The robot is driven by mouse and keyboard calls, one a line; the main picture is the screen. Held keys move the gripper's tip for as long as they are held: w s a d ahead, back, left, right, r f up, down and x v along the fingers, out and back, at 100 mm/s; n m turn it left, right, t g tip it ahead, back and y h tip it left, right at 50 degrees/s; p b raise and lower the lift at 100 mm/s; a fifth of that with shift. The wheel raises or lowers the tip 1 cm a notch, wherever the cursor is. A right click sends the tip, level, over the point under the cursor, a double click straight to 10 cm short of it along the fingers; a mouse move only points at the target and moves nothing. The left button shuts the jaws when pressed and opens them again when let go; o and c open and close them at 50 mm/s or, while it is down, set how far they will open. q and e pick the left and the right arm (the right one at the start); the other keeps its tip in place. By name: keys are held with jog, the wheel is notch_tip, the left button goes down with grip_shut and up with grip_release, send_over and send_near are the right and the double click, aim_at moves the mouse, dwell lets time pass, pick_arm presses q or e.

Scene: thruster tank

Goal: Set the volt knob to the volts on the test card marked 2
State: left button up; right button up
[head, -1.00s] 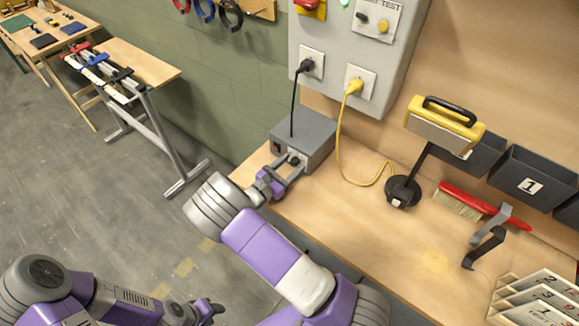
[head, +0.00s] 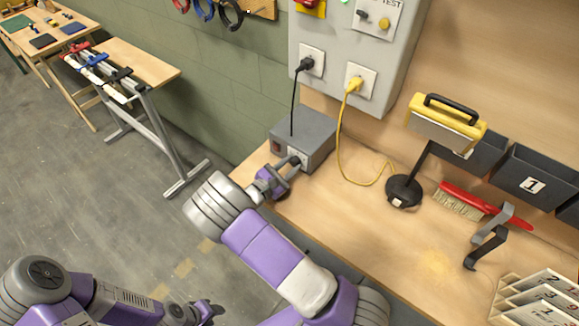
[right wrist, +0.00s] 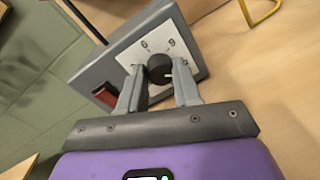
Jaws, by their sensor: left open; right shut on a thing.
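The grey supply box (head: 305,138) stands on the bench below the wall panel. Its front has a white dial plate (right wrist: 142,50) with a round black volt knob (right wrist: 159,66). My right gripper (right wrist: 160,84) is shut on the knob, one finger on each side; it also shows in the head view (head: 289,164). A few dial figures show, but the exact setting is unclear. The test cards (head: 540,298) stand in a rack at the lower right; one seems marked 2, and their volts are too small to read. My left gripper (head: 208,312) is open and empty, low over the floor.
A red switch (right wrist: 104,96) sits beside the dial. Black and yellow cables (head: 339,140) hang from the panel sockets. A lamp on a round black base (head: 403,191), a red brush (head: 465,202) and dark bins (head: 535,178) stand to the right.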

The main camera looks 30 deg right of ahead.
jog(key=o, duration=1.1)
jog(key=shift+c, duration=0.2)
jog(key=v, duration=0.7)
jog(key=shift+s+a+p, duration=0.1)
jog(key=shift+a+p, duration=0.2)
jog(key=shift+p, duration=0.05)
jog(key=shift+s, duration=0.1)
